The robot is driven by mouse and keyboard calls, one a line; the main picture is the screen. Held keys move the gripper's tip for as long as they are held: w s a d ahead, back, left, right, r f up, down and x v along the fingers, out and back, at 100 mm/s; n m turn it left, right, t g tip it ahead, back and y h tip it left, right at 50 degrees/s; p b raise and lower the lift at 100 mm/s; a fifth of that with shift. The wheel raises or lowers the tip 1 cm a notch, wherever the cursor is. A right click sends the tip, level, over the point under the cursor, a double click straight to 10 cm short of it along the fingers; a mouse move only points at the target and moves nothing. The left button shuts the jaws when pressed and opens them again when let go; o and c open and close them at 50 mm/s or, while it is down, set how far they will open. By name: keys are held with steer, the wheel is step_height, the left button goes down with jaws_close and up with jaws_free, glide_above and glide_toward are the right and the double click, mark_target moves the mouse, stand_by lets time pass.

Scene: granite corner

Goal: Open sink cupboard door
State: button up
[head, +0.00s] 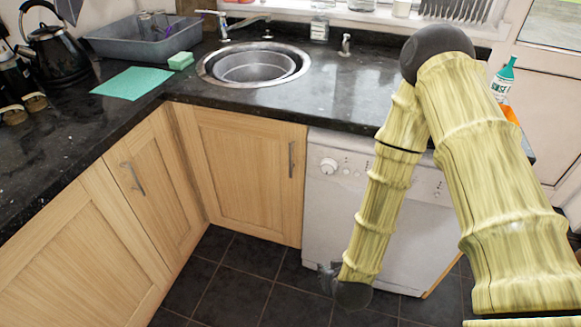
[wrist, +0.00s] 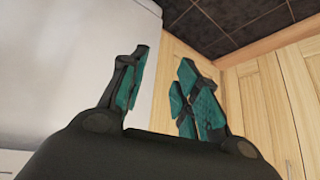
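The sink cupboard door (head: 240,172) is a light wooden panel below the round sink, and it is shut. Its upright metal handle (head: 291,159) is near the door's right edge. My gripper (head: 327,279) is low, in front of the white appliance, to the right of and below the handle. In the wrist view my gripper (wrist: 160,80) has its two teal-padded fingers apart with nothing between them. There, part of the pale wooden front (wrist: 177,52) shows behind the right finger. The handle of this door cannot be made out in the wrist view.
A white dishwasher-like appliance (head: 325,205) adjoins the door on the right. Wooden cupboards (head: 150,185) with another handle (head: 132,176) meet it at a corner on the left. The dark tiled floor (head: 245,275) in front is clear. The black worktop (head: 130,110) overhangs the fronts.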

steer(key=w+a+r+t+b, duration=0.25)
steer(key=w+a+b, duration=0.2)
steer(key=w, duration=0.35)
steer(key=m+t+h+b, duration=0.2)
steer(key=t+h+b, duration=0.1)
steer(key=t+b, duration=0.55)
glide_toward(290, 157)
steer(key=w, duration=0.3)
steer(key=w+b, duration=0.1)
steer(key=w, duration=0.3)
steer(key=w+d, duration=0.1)
steer(key=w, duration=0.2)
steer(key=shift+w+d+r, duration=0.1)
steer(key=shift+w+r, duration=0.15)
jaws_close()
